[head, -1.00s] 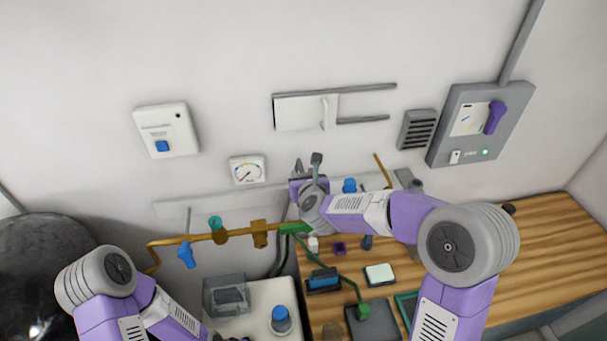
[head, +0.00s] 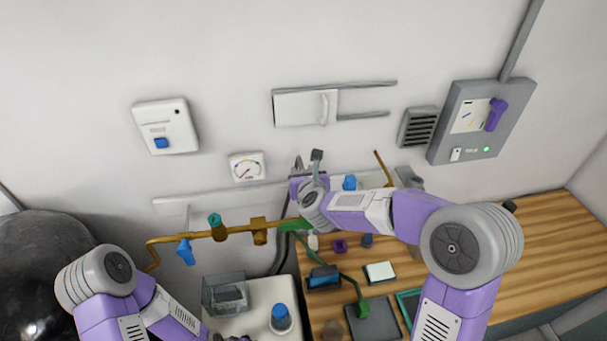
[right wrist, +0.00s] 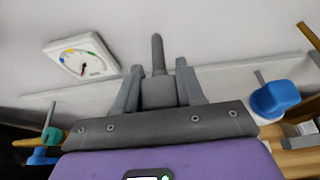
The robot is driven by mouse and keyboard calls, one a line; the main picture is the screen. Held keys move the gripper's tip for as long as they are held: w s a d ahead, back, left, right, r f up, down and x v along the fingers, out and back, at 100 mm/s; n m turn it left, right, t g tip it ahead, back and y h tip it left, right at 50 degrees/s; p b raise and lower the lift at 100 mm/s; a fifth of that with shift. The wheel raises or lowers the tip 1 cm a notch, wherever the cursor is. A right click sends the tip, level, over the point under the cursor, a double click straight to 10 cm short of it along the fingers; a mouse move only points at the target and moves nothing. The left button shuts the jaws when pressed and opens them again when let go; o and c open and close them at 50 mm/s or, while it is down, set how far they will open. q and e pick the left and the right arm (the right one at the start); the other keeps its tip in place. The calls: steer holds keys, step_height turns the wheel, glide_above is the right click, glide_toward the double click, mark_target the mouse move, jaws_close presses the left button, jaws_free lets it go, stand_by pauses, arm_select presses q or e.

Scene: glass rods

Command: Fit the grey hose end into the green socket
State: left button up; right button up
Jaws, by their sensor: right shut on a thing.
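My right gripper (head: 309,166) is shut on a grey piece with a thin rod, which looks like the grey hose end. In the right wrist view this grey piece (right wrist: 158,92) sits between the two fingers (right wrist: 159,82), its rod pointing up towards the wall.
The brown pipe (head: 205,236) carries a teal knob (head: 215,220) and a blue handle (head: 185,251). A blue knob (right wrist: 275,98) is right of the gripper. A green line runs down to a dark block (head: 374,322) on the wooden bench (head: 540,240), whose right side is mostly clear.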

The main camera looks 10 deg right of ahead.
stand_by(0.7)
steer(key=shift+b, duration=0.4)
steer(key=shift+f+b, duration=0.5)
steer(key=shift+b, duration=0.1)
steer(key=o, duration=0.9)
steer(key=shift+s, duration=0.1)
